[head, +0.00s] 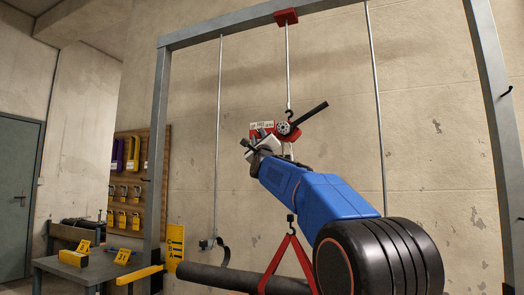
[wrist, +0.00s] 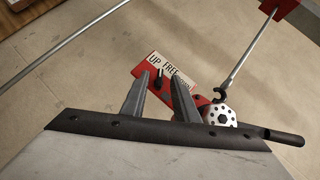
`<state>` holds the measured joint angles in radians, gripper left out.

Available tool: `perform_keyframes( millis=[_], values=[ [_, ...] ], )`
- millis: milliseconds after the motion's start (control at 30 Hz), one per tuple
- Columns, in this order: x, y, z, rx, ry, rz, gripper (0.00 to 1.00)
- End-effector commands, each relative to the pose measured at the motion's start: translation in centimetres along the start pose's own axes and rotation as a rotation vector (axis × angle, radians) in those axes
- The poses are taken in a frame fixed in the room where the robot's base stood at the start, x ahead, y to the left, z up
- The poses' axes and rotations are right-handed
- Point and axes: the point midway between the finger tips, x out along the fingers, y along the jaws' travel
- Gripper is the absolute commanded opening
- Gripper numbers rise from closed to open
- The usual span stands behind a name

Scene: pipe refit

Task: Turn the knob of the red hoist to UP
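The red hoist (head: 293,134) hangs from the overhead beam. In the wrist view its red body (wrist: 143,70) carries a white label (wrist: 172,70) reading UP, FREE and a third word partly hidden. A small black knob (wrist: 158,82) stands below the label, its tip near the gap between UP and FREE; its exact setting is hard to tell. My gripper (wrist: 158,73) is open, a finger on each side of the knob, with no clear contact. In the head view my gripper (head: 262,143) is at the hoist's left side, and the knob is hidden.
A black lever (head: 310,113) sticks out from the hoist's right; it also shows in the wrist view (wrist: 285,137). A red sling (head: 288,250) holds a dark pipe (head: 225,277) below. Thin rods (head: 219,130) hang either side. A grey table (head: 95,268) stands left.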

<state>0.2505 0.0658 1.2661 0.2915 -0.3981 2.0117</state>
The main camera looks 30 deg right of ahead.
Motion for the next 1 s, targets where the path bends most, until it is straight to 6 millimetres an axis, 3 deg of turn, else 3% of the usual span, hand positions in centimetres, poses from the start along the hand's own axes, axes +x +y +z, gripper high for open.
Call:
perform_keyframes(
  millis=[600, 800, 1000],
  values=[
    [-10.8, -0.1, 0.1, 0.0, -0.001, -0.001, 0.27],
    [-13.1, 0.0, 0.1, 0.0, -0.001, 0.0, 0.27],
    [-13.9, 0.0, 0.0, 0.0, -0.001, 0.0, 0.27]
  ],
)
